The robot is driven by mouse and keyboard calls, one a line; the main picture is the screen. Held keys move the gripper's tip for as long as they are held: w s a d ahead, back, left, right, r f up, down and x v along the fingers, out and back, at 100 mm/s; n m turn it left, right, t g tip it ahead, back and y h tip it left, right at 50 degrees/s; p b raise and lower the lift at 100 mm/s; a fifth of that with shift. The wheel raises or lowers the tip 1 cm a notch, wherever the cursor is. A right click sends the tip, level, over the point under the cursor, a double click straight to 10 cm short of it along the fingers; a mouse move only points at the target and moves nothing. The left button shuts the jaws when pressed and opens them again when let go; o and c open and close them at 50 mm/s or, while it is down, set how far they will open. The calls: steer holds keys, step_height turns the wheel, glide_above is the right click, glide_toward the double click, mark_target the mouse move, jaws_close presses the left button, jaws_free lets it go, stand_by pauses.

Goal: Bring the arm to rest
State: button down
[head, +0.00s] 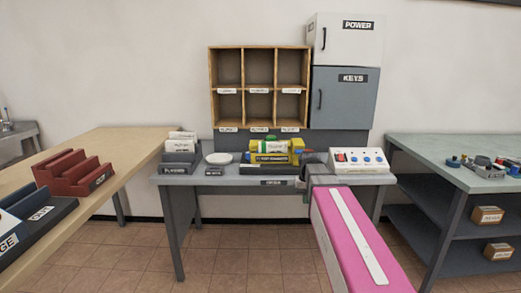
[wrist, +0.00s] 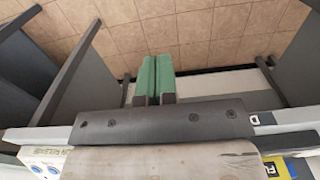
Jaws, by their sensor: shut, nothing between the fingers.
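My gripper (wrist: 157,78) shows in the wrist view with its two green fingers together and nothing between them. Tiled floor lies beyond the fingertips. In the head view, my pink arm (head: 352,235) reaches from the lower right toward the grey desk (head: 225,181). Its dark grey wrist end is at the desk's front edge, just left of and in front of the white control box (head: 350,168). The fingers are small and hard to make out there. I cannot tell whether the wrist touches the desk.
Yellow items (head: 270,158), a white dish (head: 219,158) and a grey holder (head: 181,160) stand on the desk. A wooden pigeonhole rack (head: 212,90) and cabinets (head: 344,97) are above. A wooden table (head: 120,150) is left, a shelved bench (head: 430,150) right. Floor (head: 235,255) in front is clear.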

steer(key=s+f, duration=1.4)
steer(key=f, duration=0.3)
steer(key=shift+s+f, duration=0.15)
steer(key=shift+f, duration=0.2)
